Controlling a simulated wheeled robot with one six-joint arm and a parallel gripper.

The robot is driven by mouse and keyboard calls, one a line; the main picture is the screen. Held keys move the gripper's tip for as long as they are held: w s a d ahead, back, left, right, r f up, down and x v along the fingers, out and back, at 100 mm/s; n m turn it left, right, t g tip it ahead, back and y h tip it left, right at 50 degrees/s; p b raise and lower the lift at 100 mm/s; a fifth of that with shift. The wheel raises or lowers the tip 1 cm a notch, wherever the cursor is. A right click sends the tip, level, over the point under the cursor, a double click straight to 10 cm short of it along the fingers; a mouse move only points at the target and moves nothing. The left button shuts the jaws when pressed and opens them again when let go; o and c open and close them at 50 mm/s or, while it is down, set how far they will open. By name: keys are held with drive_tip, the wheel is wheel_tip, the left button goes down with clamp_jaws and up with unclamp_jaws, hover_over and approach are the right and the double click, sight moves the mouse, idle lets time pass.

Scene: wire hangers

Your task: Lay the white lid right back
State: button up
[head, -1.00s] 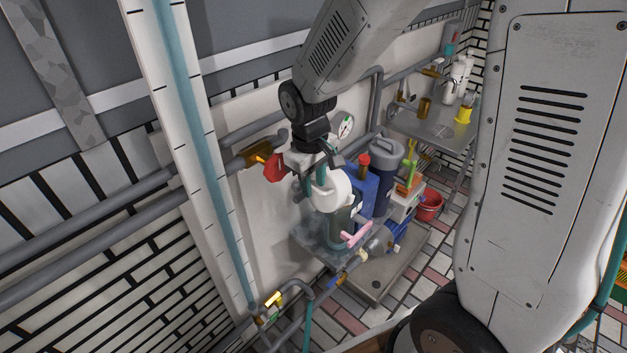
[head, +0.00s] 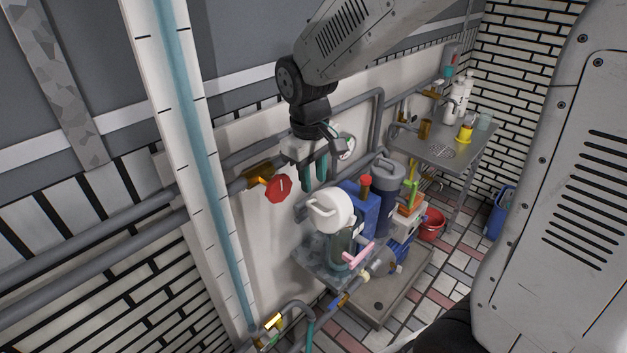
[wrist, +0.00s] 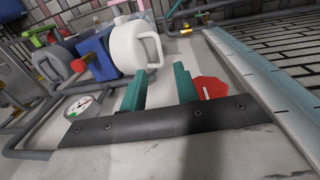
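The white lid (head: 328,211), round with a loop handle on its face, stands tilted up at the top of a grey-green, see-through vessel (head: 343,243). The lid (wrist: 131,45) also shows in the wrist view, just beyond the fingertips, with its handle on the right. My gripper (head: 315,180), with teal fingers, is above and slightly left of the lid in the head view. Its fingers (wrist: 158,78) are apart with nothing between them. They look clear of the lid, though the exact gap cannot be told. The seam between lid and vessel is partly hidden.
A red valve handwheel (head: 277,188) is on the wall pipe left of my gripper. A pressure gauge (wrist: 78,106) is near the fingers. A blue box (head: 358,206) and a grey canister (head: 386,190) stand close to the lid's right. A pink lever (head: 360,252) is below it.

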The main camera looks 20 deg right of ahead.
sight(325, 215)
drive_tip(key=c, duration=0.4)
drive_tip(key=shift+w+d+r+m, duration=0.2)
drive_tip(key=shift+d+m, duration=0.15)
drive_tip(key=shift+d, duration=0.25)
drive_tip(key=shift+w+d+r+m, duration=0.1)
drive_tip(key=shift+w+d+m, duration=0.1)
drive_tip(key=shift+d+m, duration=0.25)
clamp_jaws()
wheel_tip(325, 215, down, 7)
drive_tip(key=m+y, duration=0.1)
drive_tip(key=m, duration=0.7)
drive_tip(key=m+y, duration=0.1)
drive_tip(key=m, duration=0.7)
drive_tip(key=shift+f+g, duration=0.2)
drive_tip(key=shift+g, duration=0.1)
